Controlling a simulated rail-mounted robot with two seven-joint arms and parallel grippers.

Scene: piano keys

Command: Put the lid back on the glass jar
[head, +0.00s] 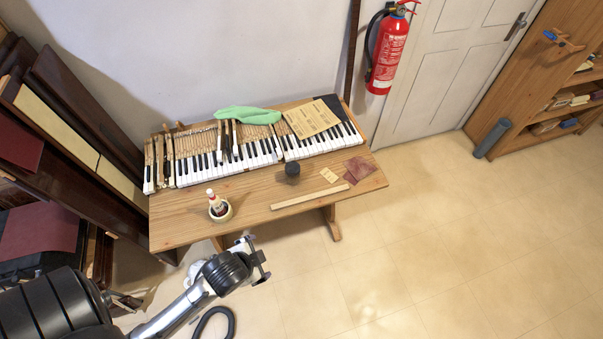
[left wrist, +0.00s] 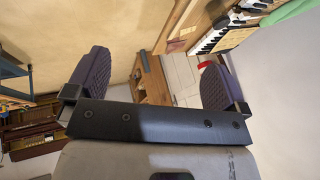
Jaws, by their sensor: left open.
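A small dark round object (head: 292,170) stands on the wooden table in front of the keys; it may be the jar, but I cannot tell whether it is glass or has a lid. A white bottle with a red label (head: 213,202) stands in a pale round dish (head: 221,211) near the table's front left. No separate lid can be made out. My left gripper (head: 260,259) is open and empty, over the floor in front of the table. Its two dark pads show apart in the left wrist view (left wrist: 155,82). My right gripper is not in view.
The table (head: 180,233) carries piano keys (head: 255,153), a green cloth (head: 248,115), a paper sheet (head: 312,118), a wooden strip (head: 309,197) and reddish sheets (head: 359,169). A fire extinguisher (head: 388,55) hangs behind. Dark panels (head: 85,105) lean at left.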

